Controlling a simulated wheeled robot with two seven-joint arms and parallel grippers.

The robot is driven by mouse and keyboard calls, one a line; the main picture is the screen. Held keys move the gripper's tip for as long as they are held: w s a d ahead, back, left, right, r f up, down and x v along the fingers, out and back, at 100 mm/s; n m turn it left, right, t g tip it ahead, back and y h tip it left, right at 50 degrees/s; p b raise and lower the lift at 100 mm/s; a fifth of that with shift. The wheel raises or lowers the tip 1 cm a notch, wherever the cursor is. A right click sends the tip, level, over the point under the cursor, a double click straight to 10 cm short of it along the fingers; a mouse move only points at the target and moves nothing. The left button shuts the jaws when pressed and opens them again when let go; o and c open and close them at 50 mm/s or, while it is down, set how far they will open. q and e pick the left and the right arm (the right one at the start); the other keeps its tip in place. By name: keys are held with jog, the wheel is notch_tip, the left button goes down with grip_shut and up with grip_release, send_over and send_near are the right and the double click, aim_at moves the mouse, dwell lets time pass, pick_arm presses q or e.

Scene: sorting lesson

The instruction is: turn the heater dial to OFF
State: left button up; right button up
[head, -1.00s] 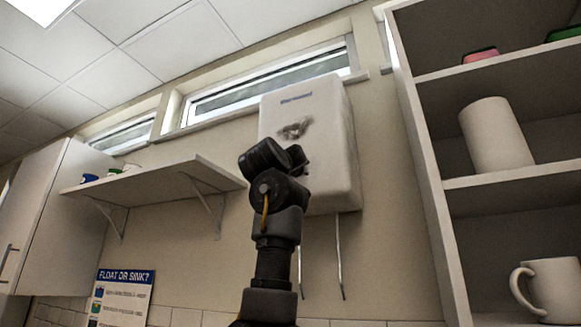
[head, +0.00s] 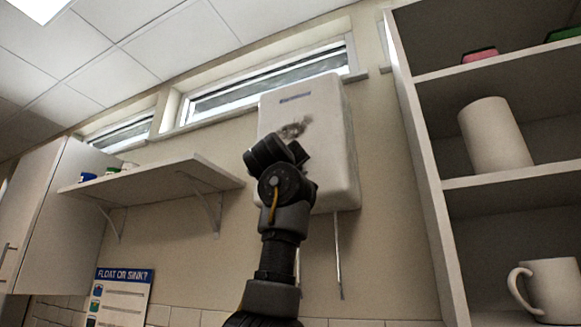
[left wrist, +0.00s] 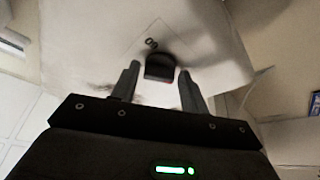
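The white wall heater (head: 335,150) hangs below the window in the head view, with a dark smudge on its front. In the left wrist view the heater's pale face (left wrist: 85,45) carries a dark dial (left wrist: 160,68) with a reddish edge at its right. My left gripper (left wrist: 159,72) is open, one finger on each side of the dial, with gaps visible. In the head view my arm rises to the heater's lower left and hides part of it. My right gripper is not in view.
A wall shelf (head: 150,180) with small items is left of the heater. An open shelving unit (head: 425,220) with a white cylinder (head: 493,135) and a mug (head: 552,288) stands at right. Two pipes run down below the heater.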

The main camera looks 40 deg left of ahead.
pick_arm(q)
jog(key=shift+o, duration=0.9)
jog(key=b+v, duration=0.6)
jog(key=v, duration=0.4)
jog(key=shift+s+d+b, duration=0.2)
jog(key=shift+s+b, duration=0.15)
jog(key=shift+b, duration=0.05)
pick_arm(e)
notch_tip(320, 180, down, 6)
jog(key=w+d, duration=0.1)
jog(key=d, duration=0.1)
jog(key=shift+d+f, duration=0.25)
